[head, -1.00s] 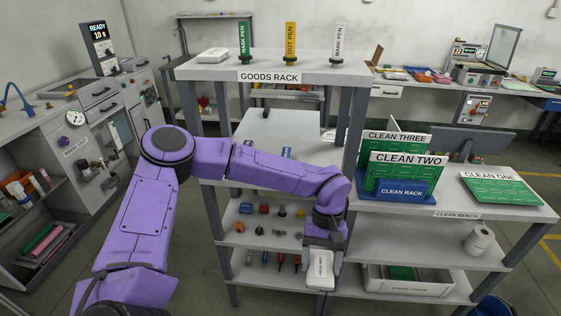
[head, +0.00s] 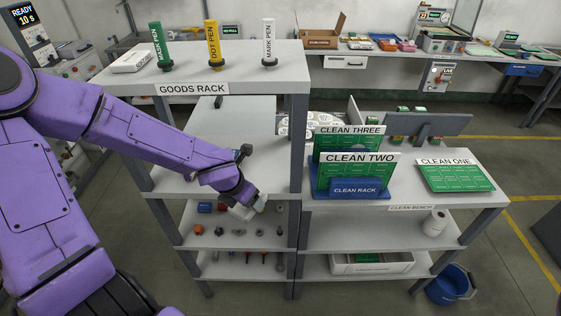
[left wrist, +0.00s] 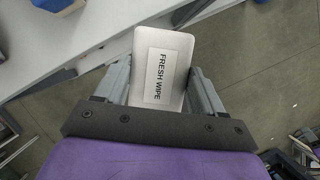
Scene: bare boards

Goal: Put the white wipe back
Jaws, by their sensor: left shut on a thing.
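A white block labelled FRESH WIPE (left wrist: 182,62) is held between the two fingers of my left gripper (left wrist: 160,85) in the left wrist view. In the head view my left gripper (head: 246,204) is in front of the goods rack's middle shelves, and the white wipe (head: 242,212) shows small and partly hidden at its tip. Another flat white packet (head: 134,60) lies on the goods rack top (head: 200,67), at its left end. My right gripper is not in view.
A green mask pen (head: 158,45), yellow dot pen (head: 212,42) and white mark pen (head: 269,42) stand on the rack top. The clean bench (head: 420,207) adjoins on the right, with a blue clean rack (head: 355,189) and green boards. A blue bucket (head: 450,285) stands on the floor.

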